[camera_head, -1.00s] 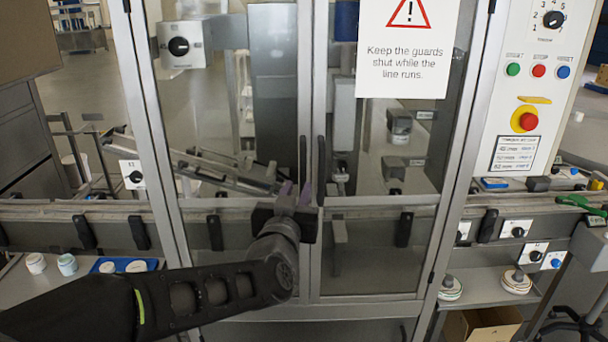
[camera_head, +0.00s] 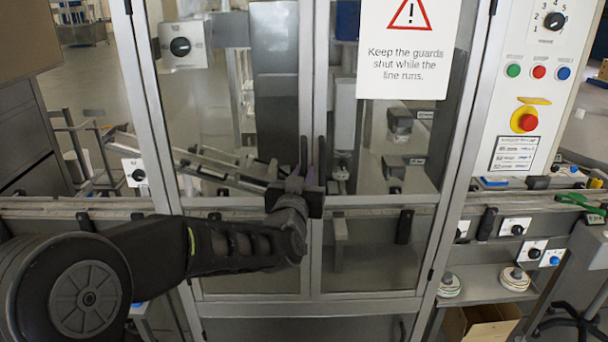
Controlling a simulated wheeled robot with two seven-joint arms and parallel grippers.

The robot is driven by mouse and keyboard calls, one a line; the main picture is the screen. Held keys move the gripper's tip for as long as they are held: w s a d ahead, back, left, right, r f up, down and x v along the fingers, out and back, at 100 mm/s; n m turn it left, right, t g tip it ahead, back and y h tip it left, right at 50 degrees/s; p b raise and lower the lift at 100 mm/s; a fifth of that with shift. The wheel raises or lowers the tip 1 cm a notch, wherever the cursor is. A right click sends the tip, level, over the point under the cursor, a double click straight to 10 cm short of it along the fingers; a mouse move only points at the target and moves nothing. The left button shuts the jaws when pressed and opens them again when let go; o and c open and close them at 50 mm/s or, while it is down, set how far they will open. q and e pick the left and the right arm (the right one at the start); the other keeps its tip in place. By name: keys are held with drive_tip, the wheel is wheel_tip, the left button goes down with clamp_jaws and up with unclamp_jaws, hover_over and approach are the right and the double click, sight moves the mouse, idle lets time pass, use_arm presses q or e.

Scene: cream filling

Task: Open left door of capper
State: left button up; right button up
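The capper's left door (camera_head: 225,90) is a clear panel in a grey metal frame, and it looks closed. Its dark upright handle (camera_head: 303,152) is on its inner edge, close beside the handle (camera_head: 322,155) of the right door (camera_head: 420,215). My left gripper (camera_head: 293,176) is in front of the left door's handle, at its lower end. Its fingers look spread apart, with the handle roughly between them. I cannot tell whether they touch it. My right gripper is out of view.
A warning sign (camera_head: 408,50) hangs on the right door. A control panel (camera_head: 535,100) with coloured buttons stands at the right. A conveyor rail (camera_head: 80,205) runs across at door height. Shelves with stacked discs (camera_head: 514,280) and a cardboard box (camera_head: 485,322) are at lower right.

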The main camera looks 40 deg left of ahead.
use_arm(q)
clamp_jaws()
idle(0.6)
idle(0.6)
